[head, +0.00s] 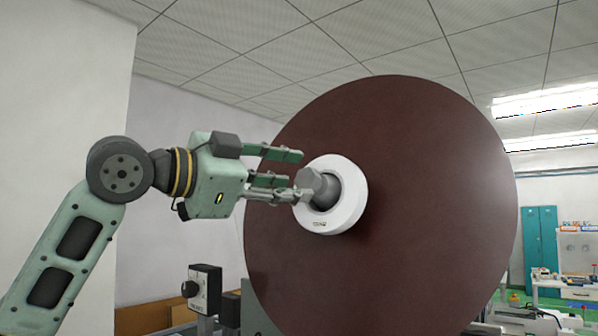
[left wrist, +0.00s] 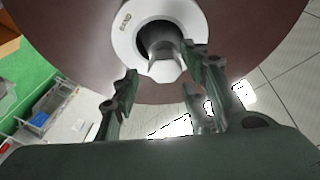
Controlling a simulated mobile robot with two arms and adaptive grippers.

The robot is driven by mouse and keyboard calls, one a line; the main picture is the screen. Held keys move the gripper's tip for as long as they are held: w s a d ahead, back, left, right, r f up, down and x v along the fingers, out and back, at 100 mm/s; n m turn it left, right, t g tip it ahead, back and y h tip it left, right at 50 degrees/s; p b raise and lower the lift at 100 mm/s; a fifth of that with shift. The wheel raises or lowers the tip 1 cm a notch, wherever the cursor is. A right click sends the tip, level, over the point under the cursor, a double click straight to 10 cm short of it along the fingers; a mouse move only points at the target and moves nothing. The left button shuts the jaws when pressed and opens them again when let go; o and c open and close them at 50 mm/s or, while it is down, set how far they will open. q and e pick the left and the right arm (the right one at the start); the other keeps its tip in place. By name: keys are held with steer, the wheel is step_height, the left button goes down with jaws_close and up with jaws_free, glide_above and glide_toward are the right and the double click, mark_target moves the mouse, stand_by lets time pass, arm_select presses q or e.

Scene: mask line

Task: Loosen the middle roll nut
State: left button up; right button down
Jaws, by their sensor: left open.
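A large dark red-brown roll (head: 430,190) faces me, with a white round collar (head: 349,193) at its centre. A grey nut-like end piece (head: 321,183) with flat sides sticks out of the collar. My left gripper (head: 297,176) is open in front of it, fingers pointing at the collar. In the left wrist view, the grey piece (left wrist: 164,66) lies between the fingertips of my left gripper (left wrist: 163,68), close to the right finger and apart from the left one. I cannot tell whether it touches. The white collar (left wrist: 131,42) shows behind it. My right gripper is not in view.
A black box with a knob (head: 205,289) stands below my left arm, at the roll's lower left. A teal cabinet (head: 540,250) and a white bench (head: 575,290) stand far back right.

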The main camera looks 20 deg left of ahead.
mark_target(310, 183)
arm_select(q)
steer(key=shift+p+x, duration=0.35)
steer(key=shift+x, duration=0.85)
steer(key=shift+s, duration=0.1)
steer(key=shift+f, duration=0.15)
steer(key=c, duration=1)
